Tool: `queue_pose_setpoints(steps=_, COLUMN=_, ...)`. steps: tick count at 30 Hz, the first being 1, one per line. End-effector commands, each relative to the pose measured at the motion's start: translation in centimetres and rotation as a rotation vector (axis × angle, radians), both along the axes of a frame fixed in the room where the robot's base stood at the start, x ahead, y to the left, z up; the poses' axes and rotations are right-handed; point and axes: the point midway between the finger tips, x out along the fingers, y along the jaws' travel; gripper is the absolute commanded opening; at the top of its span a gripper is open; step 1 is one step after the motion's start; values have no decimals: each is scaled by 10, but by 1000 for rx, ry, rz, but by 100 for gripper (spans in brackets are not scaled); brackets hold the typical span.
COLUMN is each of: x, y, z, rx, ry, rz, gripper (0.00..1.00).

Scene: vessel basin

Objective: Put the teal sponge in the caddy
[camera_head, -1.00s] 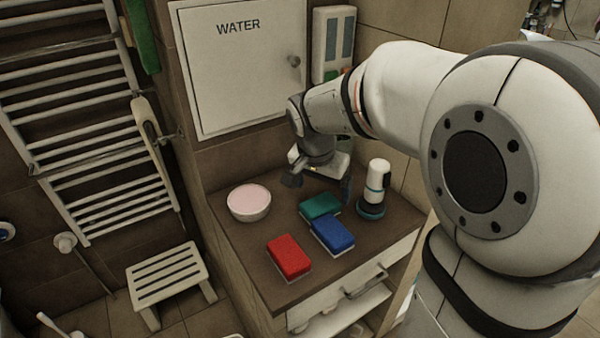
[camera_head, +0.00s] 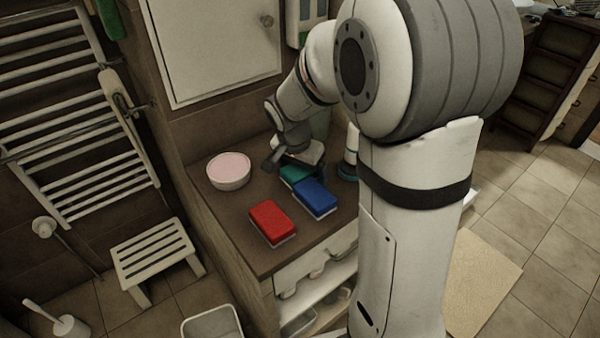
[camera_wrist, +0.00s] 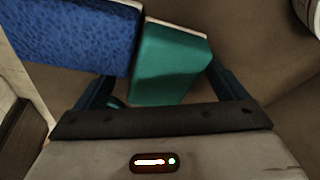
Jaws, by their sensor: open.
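The teal sponge (camera_head: 293,174) lies on the brown counter, touching or very close to the blue sponge. My gripper (camera_head: 295,165) is low over it and hides part of it. In the wrist view the teal sponge (camera_wrist: 168,68) reaches between the two open fingers of my gripper (camera_wrist: 158,78), one on each side. I cannot tell whether the fingers touch it. No thing in view is clearly the caddy; a pale open bin (camera_head: 212,322) on the floor, cut off by the bottom edge, may be it.
The blue sponge (camera_head: 315,198) and red sponge (camera_head: 271,222) lie in front on the counter (camera_head: 235,236). A bowl with pink content (camera_head: 228,170) stands left. A white bottle (camera_head: 351,145) stands right, partly behind my arm. A white stool (camera_head: 155,255) stands on the floor.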

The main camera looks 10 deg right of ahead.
Motion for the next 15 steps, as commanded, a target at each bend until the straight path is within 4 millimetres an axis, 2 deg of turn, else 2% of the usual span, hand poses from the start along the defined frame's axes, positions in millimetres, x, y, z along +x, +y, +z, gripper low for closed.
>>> queue_pose_setpoints(steps=3, x=0, y=0, z=0, rx=0, ry=0, rz=0, gripper=91)
queue_pose_setpoints(steps=15, x=0, y=-1, z=0, rx=-1, ry=1, rz=0, gripper=58)
